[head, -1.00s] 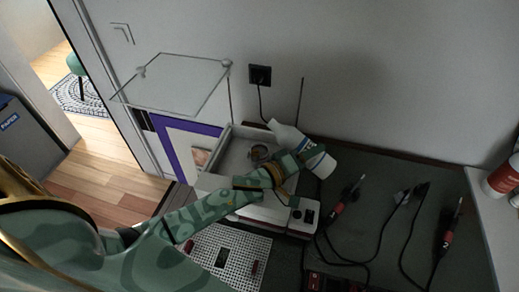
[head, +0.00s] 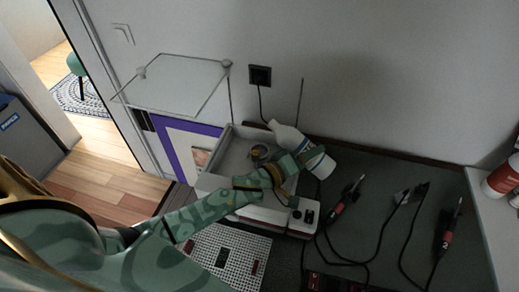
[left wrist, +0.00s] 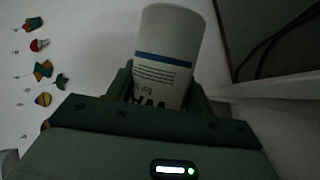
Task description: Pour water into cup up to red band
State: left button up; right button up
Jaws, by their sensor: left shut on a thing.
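A white bottle (head: 291,138) with a blue stripe and dark lettering is tilted, its narrow end up and to the left, toward the white basin (head: 229,134). My left gripper (head: 300,160) is shut around the bottle's body. The left wrist view also shows the bottle (left wrist: 167,50) between the fingers, its wide end toward the camera's far side. A small round brownish cup (head: 258,153) stands in the basin, left of the bottle and below its neck. The water level and any red band are too small to tell. My right gripper is not in view.
A clear panel (head: 175,80) stands up behind the basin at left. A white perforated board (head: 226,258) lies in front. Cabled tools (head: 342,200) lie on the dark mat to the right. A red-and-white container (head: 503,178) stands at the far right.

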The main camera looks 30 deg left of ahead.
aim_at(292, 145)
pick_arm(q)
jog(key=shift+a+r+m+p, duration=0.1)
jog(key=shift+a+m+p, duration=0.05)
jog(key=shift+m+p, duration=0.2)
jog(key=a+r+m+g+y+p, duration=0.1)
jog(key=a+r+m+p, duration=0.2)
jog(key=p, duration=0.5)
jog(key=shift+w+a, duration=0.1)
jog(key=shift+w, duration=0.05)
jog(key=a+m+y+p, duration=0.1)
jog(key=m+p, duration=0.1)
jog(key=a+f+m+g+y+p, duration=0.1)
jog(key=p, duration=0.1)
jog(key=shift+w+f+m+y, duration=0.1)
jog(key=shift+m+y, duration=0.2)
jog(key=shift+m, duration=0.05)
jog(key=shift+a+f+m+y+p, duration=0.15)
jog(key=shift+a+m+y+p, duration=0.15)
jog(key=shift+a+m+y, duration=0.1)
jog(key=shift+a+f+m+g+y, duration=0.35)
jog(key=shift+a+m+y, duration=0.2)
jog(key=shift+m, duration=0.25)
dwell(0.7)
